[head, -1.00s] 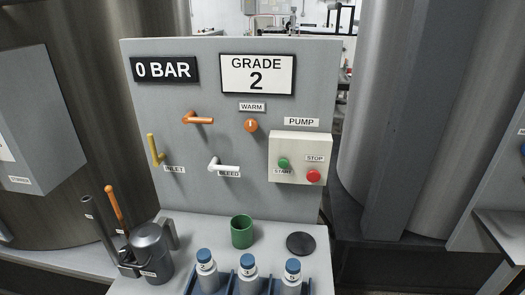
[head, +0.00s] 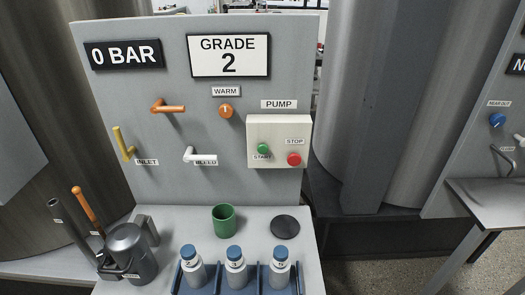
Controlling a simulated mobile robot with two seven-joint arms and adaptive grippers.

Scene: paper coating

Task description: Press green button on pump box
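The pump box (head: 279,128) is a cream box on the right side of the grey upright panel (head: 150,90), under a PUMP label (head: 279,104). Its green button (head: 263,148), labelled START, is at the lower left of the box face. A red button (head: 294,159), labelled STOP, is to its right. A display (head: 124,55) on the panel reads 0 BAR. Neither of my grippers shows in the head view, so nothing is seen touching the box.
On the shelf below stand a green cup (head: 223,221), a black disc (head: 285,227), a blue rack (head: 215,287) with bottles, and a grey metal pot (head: 128,252). Orange (head: 167,106), yellow (head: 123,145) and white (head: 199,157) handles stick out from the panel. Large metal tanks stand behind.

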